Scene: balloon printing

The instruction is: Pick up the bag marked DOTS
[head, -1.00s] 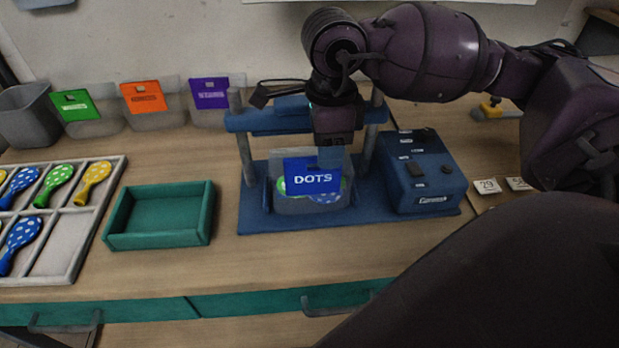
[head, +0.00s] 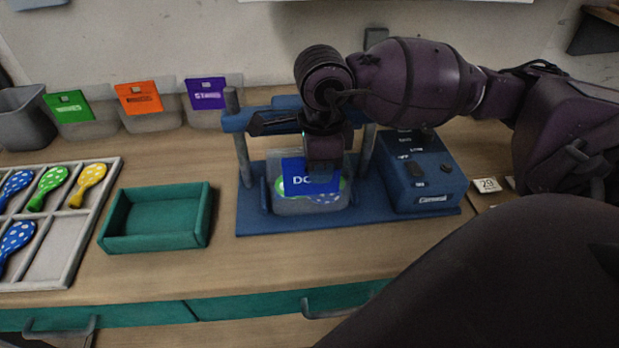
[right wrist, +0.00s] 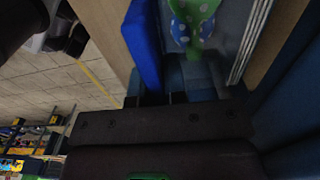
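The bag marked DOTS (head: 300,202) stands upright in the blue press (head: 255,219). It is clear, with a blue label (head: 294,180) and spotted green and blue balloons inside. My right gripper (head: 323,172) is in front of the label's upper right and hides part of the word. The right wrist view shows the blue label (right wrist: 143,45) and spotted balloons (right wrist: 195,22) close to the gripper. The fingertips do not show clearly, so I cannot tell whether they are open or shut, or touching the bag. My left gripper is out of view.
A blue control box (head: 425,175) stands right of the press. An empty green tray (head: 155,240) and a divided balloon tray (head: 75,270) are at left. Bags with green (head: 70,107), orange (head: 139,98) and purple (head: 206,94) labels stand behind. The front bench strip (head: 250,270) is clear.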

